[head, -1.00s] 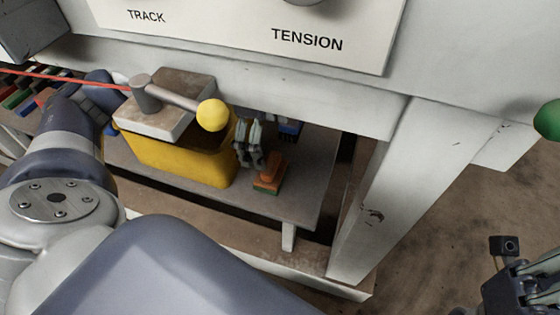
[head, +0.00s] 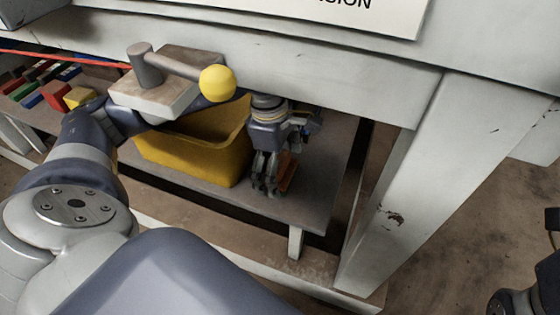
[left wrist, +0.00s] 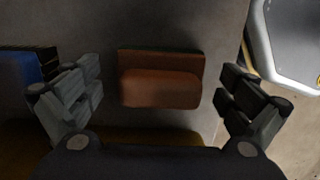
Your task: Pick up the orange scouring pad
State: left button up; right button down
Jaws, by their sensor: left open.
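The orange scouring pad (head: 288,172) lies on the low grey shelf (head: 325,185), right of the yellow bin, partly hidden by my left gripper (head: 266,186). In the left wrist view the pad (left wrist: 160,86) is a brownish-orange block with a raised front part, in shadow. It sits between the spread fingers of my left gripper (left wrist: 162,82), with a gap on each side. The left gripper is open, pointing down over the pad. A dark part of my right gripper (head: 512,302) shows at the bottom right edge, cut off; its jaws cannot be made out.
A yellow bin (head: 195,150) stands left of the pad, under a lever with a yellow ball (head: 217,83). A blue item (left wrist: 22,68) lies left of the pad in the wrist view. The bench beam (head: 330,90) overhangs the shelf, and a thick leg (head: 415,190) stands at right.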

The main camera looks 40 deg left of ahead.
pick_arm(q)
jog(key=shift+c, duration=0.3)
jog(key=c, duration=1.1)
jog(key=shift+r, duration=0.25)
